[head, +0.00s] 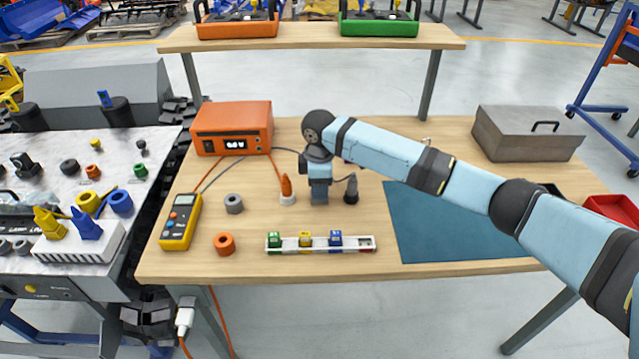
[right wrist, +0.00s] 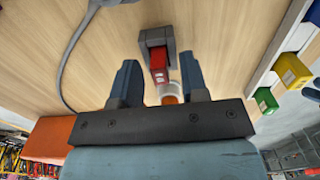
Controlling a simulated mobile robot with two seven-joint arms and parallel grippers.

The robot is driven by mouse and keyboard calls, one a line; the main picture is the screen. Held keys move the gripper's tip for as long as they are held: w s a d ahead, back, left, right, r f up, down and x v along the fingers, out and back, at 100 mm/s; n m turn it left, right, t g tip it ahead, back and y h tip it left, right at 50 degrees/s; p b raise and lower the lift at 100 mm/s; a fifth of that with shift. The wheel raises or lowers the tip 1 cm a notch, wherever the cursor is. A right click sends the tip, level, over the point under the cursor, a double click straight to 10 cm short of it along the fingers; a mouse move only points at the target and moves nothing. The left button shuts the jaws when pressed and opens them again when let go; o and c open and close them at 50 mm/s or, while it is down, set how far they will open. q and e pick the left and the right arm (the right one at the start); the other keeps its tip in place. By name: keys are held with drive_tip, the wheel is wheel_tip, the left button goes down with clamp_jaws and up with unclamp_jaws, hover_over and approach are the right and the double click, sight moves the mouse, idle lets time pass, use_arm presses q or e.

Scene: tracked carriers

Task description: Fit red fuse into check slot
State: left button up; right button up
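The red fuse (right wrist: 161,68) shows in the right wrist view with its far end in a grey block (right wrist: 154,37), which looks like the check slot. How deep it sits I cannot tell. My right gripper (right wrist: 160,78) is open around the fuse, with a visible gap on each side. In the head view this gripper (head: 319,197) points down near the middle of the table and hides the fuse and most of the slot. A white rail (head: 290,245) holds green (head: 274,241), yellow (head: 306,240) and blue (head: 335,240) fuses. My left gripper is not in view.
An orange probe (head: 287,187) in a white base stands left of my right gripper, and a black probe (head: 351,190) stands right. An orange meter box (head: 231,129) with cables is behind. A yellow multimeter (head: 181,221) lies left. A blue mat (head: 440,225) is bare.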

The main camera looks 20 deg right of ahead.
drive_tip(key=shift+r, duration=0.3)
wheel_tip(320, 180, up, 12)
drive_tip(key=p, duration=0.1)
drive_tip(key=shift+f, duration=0.1)
idle(0.4)
